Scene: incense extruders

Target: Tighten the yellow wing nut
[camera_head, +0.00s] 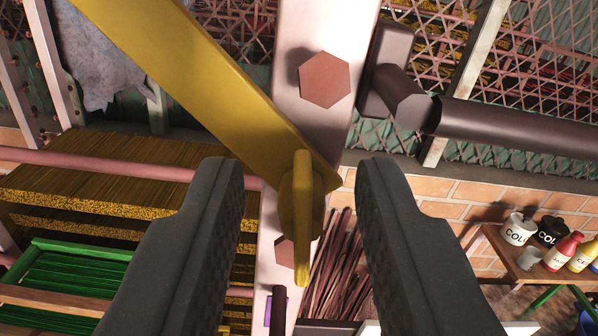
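The yellow wing nut (302,215) shows in the camera view just below the middle. Its wing stands edge-on and nearly upright, at the lower right end of a yellow bar (185,75) that slants down from the upper left across a pale metal post (318,25). My gripper (300,190) is open, with one dark finger on each side of the wing nut. There is a visible gap between the wing nut and each finger. I cannot tell how deep the nut lies relative to the fingertips.
A hexagonal bolt head (324,79) sits on the post above the nut. A dark pipe (510,128) runs right from the post. Stacked incense sticks (110,190) and a green rack (70,275) lie left. Bottles (518,229) stand on a wooden table at right.

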